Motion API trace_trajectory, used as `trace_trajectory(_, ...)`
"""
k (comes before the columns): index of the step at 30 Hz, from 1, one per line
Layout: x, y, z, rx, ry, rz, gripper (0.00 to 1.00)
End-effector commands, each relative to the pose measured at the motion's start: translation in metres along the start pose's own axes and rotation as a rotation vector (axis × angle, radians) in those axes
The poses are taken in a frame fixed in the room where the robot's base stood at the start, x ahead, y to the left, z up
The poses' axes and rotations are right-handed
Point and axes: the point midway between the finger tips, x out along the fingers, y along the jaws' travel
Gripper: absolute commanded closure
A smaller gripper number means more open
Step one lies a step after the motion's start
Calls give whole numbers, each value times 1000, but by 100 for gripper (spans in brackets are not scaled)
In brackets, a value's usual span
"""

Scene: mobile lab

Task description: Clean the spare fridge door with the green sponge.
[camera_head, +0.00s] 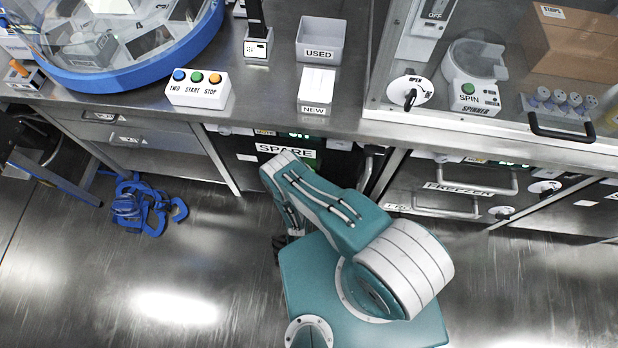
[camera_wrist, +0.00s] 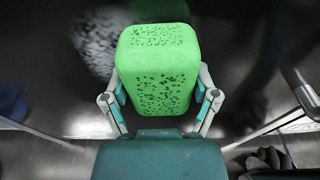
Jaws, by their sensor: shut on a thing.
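The green sponge (camera_wrist: 158,85) is a block with dark pores, held upright between the two fingers of my gripper (camera_wrist: 159,92) in the wrist view. The gripper is shut on its sides. Behind it is the dark, glossy spare fridge door (camera_wrist: 240,45). A pale speckled patch (camera_wrist: 95,35) shows on the door, left of the sponge. I cannot tell whether the sponge touches the door. In the head view, the spare fridge's label (camera_head: 283,149) shows under the counter, and my arm covers part of its door and the gripper.
A door handle (camera_wrist: 305,95) stands at the right in the wrist view. Blue pieces (camera_head: 145,205) lie on the floor at left. The freezer (camera_head: 460,188) with bar handles is right of the spare fridge. The counter (camera_head: 260,112) overhangs the door; the floor at lower left is clear.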

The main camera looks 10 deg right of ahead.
Motion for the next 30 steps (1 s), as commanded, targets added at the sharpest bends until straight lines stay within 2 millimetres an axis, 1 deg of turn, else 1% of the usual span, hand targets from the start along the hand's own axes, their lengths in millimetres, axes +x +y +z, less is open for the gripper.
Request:
trace_trajectory(1, 0, 5, 1, 1, -2, 2, 61)
trace_trajectory(9, 2, 26, 2, 2, -2, 2, 61)
trace_trajectory(17, 3, 36, 3, 5, -4, 3, 61)
trace_trajectory(27, 2, 63, 4, 7, -5, 4, 61)
trace_trajectory(30, 1, 68, 4, 5, -4, 3, 61)
